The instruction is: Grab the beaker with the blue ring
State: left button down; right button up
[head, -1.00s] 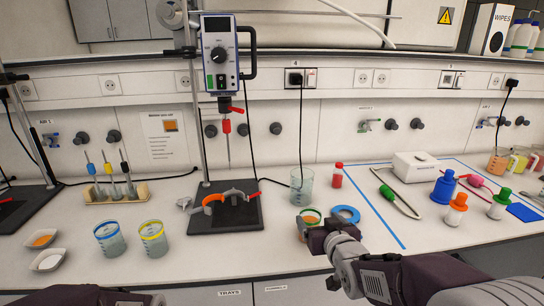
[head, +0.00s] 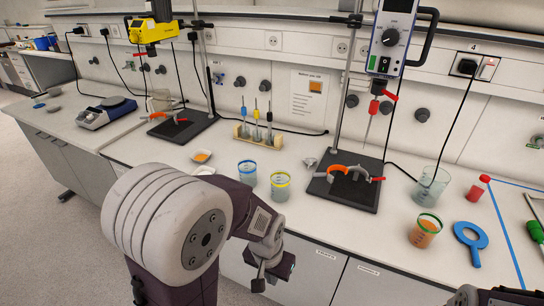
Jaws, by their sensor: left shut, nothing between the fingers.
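The beaker with the blue ring (head: 247,173) stands upright on the bench, left of the beaker with the yellow ring (head: 280,187). It is a clear vessel with a blue band around its rim. My left gripper (head: 268,274) is shut and empty, in front of the bench edge, below and nearer than both beakers, touching neither. Its arm comes in from the left and covers part of the bench front. Only a piece of my right arm shows in the bottom right corner; its gripper is out of the frame.
A stand base (head: 345,187) is to the right.

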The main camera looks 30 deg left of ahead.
aim_at(248, 174)
jog(key=k+j, duration=0.1)
jog(key=j, duration=2)
jog(key=k+u, duration=0.05)
